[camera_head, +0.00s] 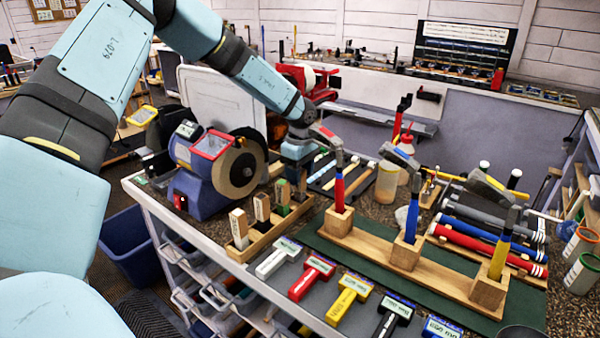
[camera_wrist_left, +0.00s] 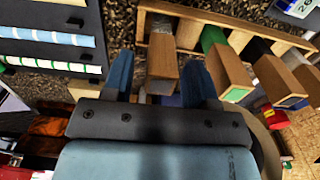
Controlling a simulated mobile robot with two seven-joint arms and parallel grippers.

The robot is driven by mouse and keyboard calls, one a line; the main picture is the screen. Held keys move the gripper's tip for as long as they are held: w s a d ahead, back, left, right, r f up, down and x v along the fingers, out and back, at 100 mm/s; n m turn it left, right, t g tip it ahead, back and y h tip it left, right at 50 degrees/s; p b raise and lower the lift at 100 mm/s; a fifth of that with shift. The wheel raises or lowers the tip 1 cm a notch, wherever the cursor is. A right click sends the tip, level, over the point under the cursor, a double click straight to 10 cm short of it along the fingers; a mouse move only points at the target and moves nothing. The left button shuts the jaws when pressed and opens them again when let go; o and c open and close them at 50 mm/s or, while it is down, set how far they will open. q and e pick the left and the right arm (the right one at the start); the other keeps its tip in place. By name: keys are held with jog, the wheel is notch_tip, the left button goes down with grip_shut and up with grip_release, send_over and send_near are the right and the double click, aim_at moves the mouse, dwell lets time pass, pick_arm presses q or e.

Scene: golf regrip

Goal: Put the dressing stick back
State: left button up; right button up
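A wooden rack (camera_head: 262,243) stands on the bench, holding wooden dressing sticks with white (camera_head: 240,228), black (camera_head: 262,207) and green (camera_head: 282,192) parts. My left gripper (camera_head: 298,150) hangs over the rack's far end. In the left wrist view, its two blue fingers (camera_wrist_left: 158,82) are apart, with a wooden stick (camera_wrist_left: 163,57) between them. A gap shows on the stick's left side; it lies close to the right finger. The rack (camera_wrist_left: 190,20) and the green stick (camera_wrist_left: 228,75) are beside it. The stick's lower end is partly hidden. My right gripper is not in view.
A grinder (camera_head: 215,160) stands left of the rack. Labelled hammer-shaped tools, including a red one (camera_head: 312,275), lie in front. A blue bin (camera_head: 130,245) is on the floor.

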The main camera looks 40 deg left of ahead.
pick_arm(q)
jog(key=shift+r, duration=0.1)
jog(key=shift+r+p, duration=0.2)
jog(key=shift+p, duration=0.2)
notch_tip(320, 180, up, 12)
jog(key=shift+b, duration=0.3)
jog(key=shift+f, duration=0.1)
